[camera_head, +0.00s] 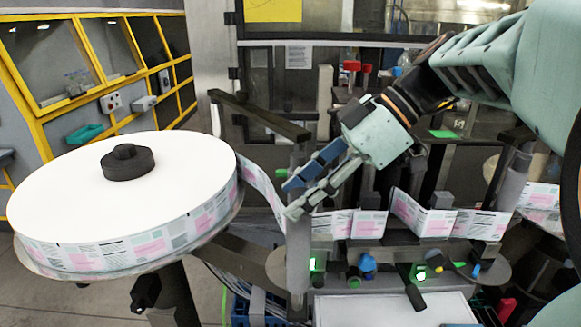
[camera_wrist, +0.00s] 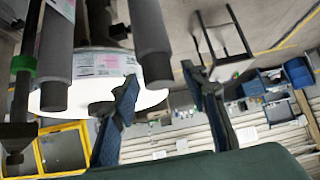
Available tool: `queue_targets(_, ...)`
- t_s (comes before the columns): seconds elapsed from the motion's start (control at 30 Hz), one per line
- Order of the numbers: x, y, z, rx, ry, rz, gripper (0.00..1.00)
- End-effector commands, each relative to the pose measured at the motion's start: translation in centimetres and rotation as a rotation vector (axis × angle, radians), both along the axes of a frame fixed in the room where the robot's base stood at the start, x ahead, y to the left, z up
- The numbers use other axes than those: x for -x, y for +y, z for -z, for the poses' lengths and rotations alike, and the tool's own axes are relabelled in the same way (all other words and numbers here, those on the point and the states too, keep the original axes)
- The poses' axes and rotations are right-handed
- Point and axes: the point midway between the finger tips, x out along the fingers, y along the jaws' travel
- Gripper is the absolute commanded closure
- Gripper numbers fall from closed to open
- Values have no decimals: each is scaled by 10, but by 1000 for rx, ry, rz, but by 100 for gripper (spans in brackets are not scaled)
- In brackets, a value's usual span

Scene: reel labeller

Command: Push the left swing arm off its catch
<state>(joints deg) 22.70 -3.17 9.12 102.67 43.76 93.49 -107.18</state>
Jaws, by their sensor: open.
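What looks like the left swing arm is a dark bar (camera_head: 258,115) at the upper left of the labeller, with a grey upright roller (camera_head: 298,245) below its right end. My gripper (camera_head: 288,199) is open, its fingers pointing down-left and overlapping the roller in the head view. I cannot tell whether they touch it. The catch cannot be made out.
A large white label reel (camera_head: 70,185) with a black hub stands at the left. The label web (camera_head: 370,224) runs from it behind my fingers to the right. Another dark arm and roller (camera_head: 510,185) stand at the right. A white panel (camera_head: 390,308) lies below.

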Motion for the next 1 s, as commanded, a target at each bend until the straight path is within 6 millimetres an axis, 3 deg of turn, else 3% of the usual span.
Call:
queue_targets(0.3, 0, 2, 2, 0, -1, 1, 59)
queue_targets(0.67, 0, 2, 2, 1, 0, 0, 98)
queue_targets(1.0, 0, 2, 2, 1, 0, 1, 100)
